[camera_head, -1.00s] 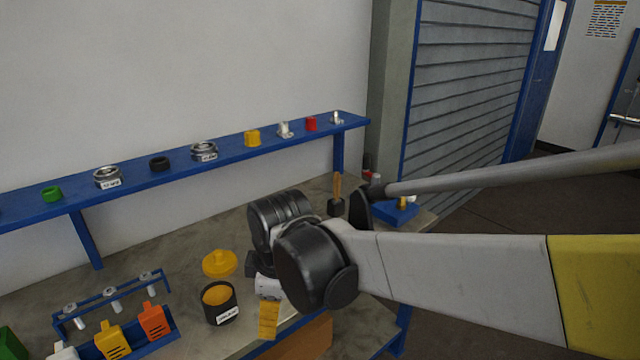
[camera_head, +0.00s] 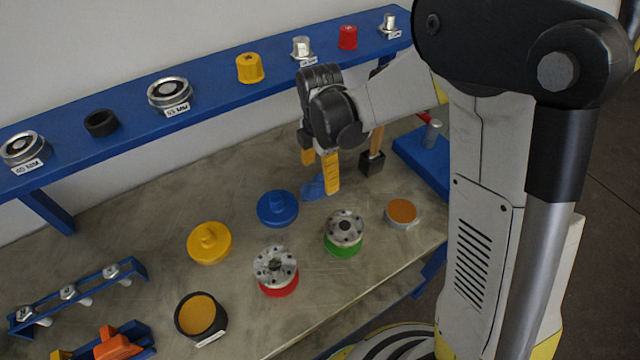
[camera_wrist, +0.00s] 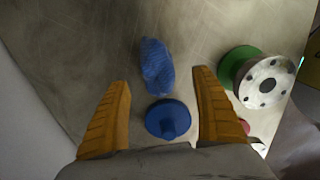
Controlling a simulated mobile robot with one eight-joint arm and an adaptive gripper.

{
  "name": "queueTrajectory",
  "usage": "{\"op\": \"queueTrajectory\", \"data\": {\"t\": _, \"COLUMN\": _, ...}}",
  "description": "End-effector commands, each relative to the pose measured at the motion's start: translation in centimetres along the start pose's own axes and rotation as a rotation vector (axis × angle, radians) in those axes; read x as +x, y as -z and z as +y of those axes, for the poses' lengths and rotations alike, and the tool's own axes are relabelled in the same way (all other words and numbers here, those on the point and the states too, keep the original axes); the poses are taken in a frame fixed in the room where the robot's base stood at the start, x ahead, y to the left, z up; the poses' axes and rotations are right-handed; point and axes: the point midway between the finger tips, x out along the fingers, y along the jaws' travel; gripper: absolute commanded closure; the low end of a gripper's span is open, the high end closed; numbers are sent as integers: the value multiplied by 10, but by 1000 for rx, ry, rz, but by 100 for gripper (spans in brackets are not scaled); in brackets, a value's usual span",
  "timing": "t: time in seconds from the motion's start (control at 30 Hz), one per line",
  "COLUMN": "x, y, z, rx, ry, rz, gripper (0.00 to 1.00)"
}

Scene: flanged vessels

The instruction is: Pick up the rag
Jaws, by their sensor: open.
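The rag is a small crumpled blue cloth (camera_head: 313,190) lying on the workbench behind the flanged parts. In the wrist view the rag (camera_wrist: 156,66) lies beyond the fingertips, a little left of the middle of the gap. My gripper (camera_head: 320,172) has yellow fingers and hangs over the bench at the rag, partly covering it in the head view. In the wrist view my gripper (camera_wrist: 162,84) is open, with its fingers wide apart and nothing between them in hold.
A blue knobbed lid (camera_head: 277,208) sits close to the rag. A blue shelf (camera_head: 205,100) runs along the wall behind.

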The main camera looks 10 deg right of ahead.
Motion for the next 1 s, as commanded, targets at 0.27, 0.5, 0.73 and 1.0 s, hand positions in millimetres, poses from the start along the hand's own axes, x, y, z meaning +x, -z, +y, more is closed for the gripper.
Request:
{"op": "queueTrajectory", "data": {"t": 0.27, "x": 26, "y": 1, "z": 1, "rx": 2, "ry": 0, "rz": 0, "gripper": 24}}
{"op": "queueTrajectory", "data": {"t": 0.5, "x": 58, "y": 2, "z": 2, "rx": 2, "ry": -1, "rz": 0, "gripper": 24}}
{"op": "queueTrajectory", "data": {"t": 0.73, "x": 57, "y": 2, "z": 2, "rx": 2, "ry": -1, "rz": 0, "gripper": 32}}
{"op": "queueTrajectory", "data": {"t": 1.0, "x": 57, "y": 2, "z": 2, "rx": 2, "ry": -1, "rz": 0, "gripper": 85}}
